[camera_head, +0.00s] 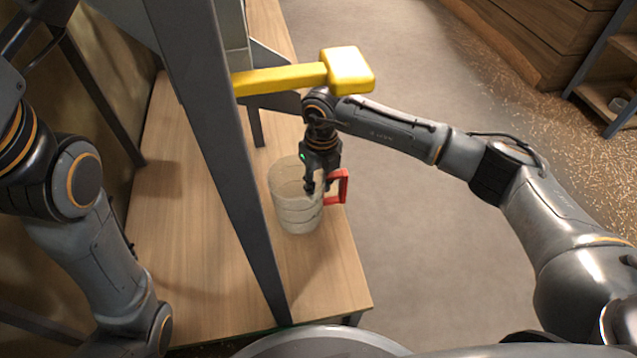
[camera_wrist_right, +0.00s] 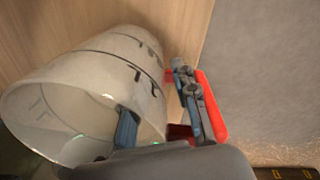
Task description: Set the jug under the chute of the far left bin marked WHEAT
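The jug (camera_head: 292,205) is a clear, ribbed vessel with a red handle (camera_head: 343,186) on its right side. It appears to stand upright on the wooden bench (camera_head: 195,285), near the bench's right edge. My right gripper (camera_head: 320,182) is over the jug's handle side. In the right wrist view (camera_wrist_right: 158,112) its fingers are spread, one at the inner side of the jug's rim and one beside the red handle (camera_wrist_right: 215,105). Whether they touch is unclear. My left arm comes down at the left, and its gripper is out of view. No WHEAT marking or bin is readable.
A slanting grey post (camera_head: 225,150) stands just left of the jug. A yellow bar with a block end (camera_head: 347,70) juts out above it, close to my right arm. Open floor (camera_head: 420,270) lies right of the bench, and wooden shelving (camera_head: 575,25) is at the far right.

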